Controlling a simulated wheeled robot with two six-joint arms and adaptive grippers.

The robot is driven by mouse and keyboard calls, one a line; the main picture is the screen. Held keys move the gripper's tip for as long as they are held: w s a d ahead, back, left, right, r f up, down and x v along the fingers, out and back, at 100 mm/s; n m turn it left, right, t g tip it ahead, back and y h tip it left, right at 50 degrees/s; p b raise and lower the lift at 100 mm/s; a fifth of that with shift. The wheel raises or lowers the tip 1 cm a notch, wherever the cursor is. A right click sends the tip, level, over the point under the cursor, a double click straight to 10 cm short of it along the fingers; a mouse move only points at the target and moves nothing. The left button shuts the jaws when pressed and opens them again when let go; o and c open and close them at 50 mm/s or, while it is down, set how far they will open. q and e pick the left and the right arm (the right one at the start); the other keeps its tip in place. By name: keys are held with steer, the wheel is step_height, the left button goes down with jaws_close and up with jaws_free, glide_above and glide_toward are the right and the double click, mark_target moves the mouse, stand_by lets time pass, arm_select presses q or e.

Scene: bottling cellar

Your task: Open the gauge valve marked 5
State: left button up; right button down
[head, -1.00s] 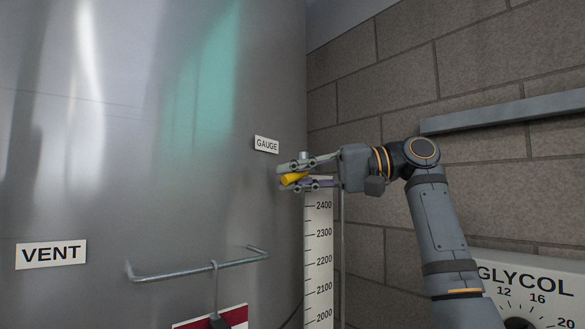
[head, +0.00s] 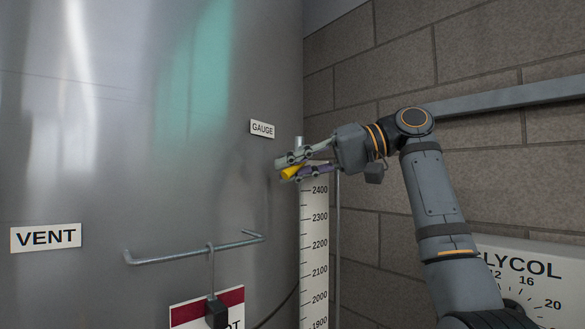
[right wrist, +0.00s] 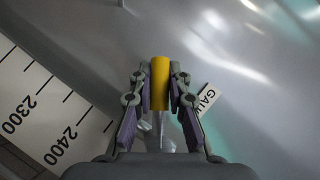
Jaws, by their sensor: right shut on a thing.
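The gauge valve's yellow lever (head: 291,172) is at the top of the level gauge on the steel tank, below the GAUGE label (head: 262,129). My right gripper (head: 287,168) is shut on the lever, with a finger on each side of it. In the right wrist view the yellow lever (right wrist: 160,83) stands between the two fingers, and part of the metal valve body shows behind it. The gripper is tilted in the head view. No mark 5 is readable on the valve. My left gripper is not in view.
The white gauge scale (head: 315,240) runs down below the valve. A metal rail (head: 195,249) with a hanging red and white sign (head: 205,306) is on the tank. The block wall (head: 400,60) and the GLYCOL panel (head: 530,268) are at right.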

steer(key=c, duration=1.3)
jaws_free()
steer(key=shift+w+d, duration=0.1)
steer(key=shift+r, duration=0.1)
steer(key=v, duration=1.2)
